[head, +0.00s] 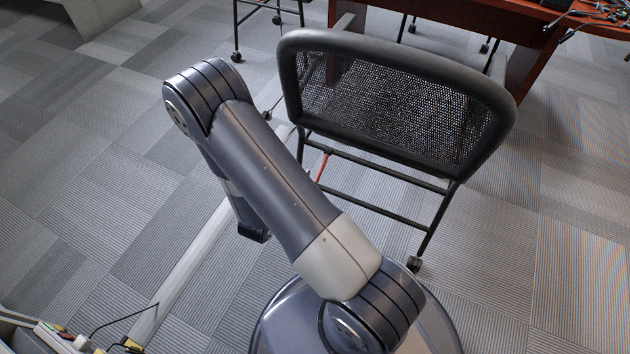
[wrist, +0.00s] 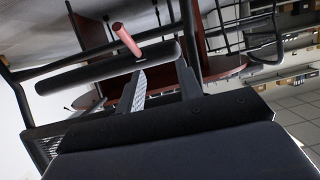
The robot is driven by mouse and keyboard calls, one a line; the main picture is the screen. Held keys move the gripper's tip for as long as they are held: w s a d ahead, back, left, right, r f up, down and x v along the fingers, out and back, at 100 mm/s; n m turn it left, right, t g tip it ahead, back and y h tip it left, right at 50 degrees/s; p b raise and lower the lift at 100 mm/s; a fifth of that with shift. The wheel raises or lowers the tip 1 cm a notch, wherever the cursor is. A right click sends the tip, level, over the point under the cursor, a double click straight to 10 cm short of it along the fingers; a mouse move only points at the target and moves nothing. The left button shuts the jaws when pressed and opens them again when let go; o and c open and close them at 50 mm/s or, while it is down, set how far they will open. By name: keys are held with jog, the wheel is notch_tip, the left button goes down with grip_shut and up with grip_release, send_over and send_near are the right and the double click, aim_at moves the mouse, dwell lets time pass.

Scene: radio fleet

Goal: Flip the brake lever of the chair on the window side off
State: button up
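The chair (head: 400,100) has a black mesh back, a thick dark rim and black tube legs on casters. A thin red lever (head: 322,165) shows low on its frame, just right of my arm. In the wrist view the lever (wrist: 126,40) is a short pinkish-red bar, tilted, close to a black tube (wrist: 105,68). My gripper (wrist: 161,70) is open, with its two fingers apart and nothing between them. The lever appears beyond and slightly left of the fingertips, with no clear contact. In the head view my arm hides the fingers.
A reddish-brown table (head: 470,22) with cables on it stands behind the chair. Another chair's legs (head: 240,30) show at the top. A pale strip (head: 195,255) runs along the carpet left of my arm.

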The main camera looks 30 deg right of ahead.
aim_at(322, 170)
jog(key=s+f+h+b, duration=0.4)
jog(key=f, duration=0.2)
jog(key=b+x, duration=0.2)
jog(key=x, duration=0.9)
jog(key=shift+w+r, duration=0.15)
jog(key=shift+w, duration=0.1)
grip_shut()
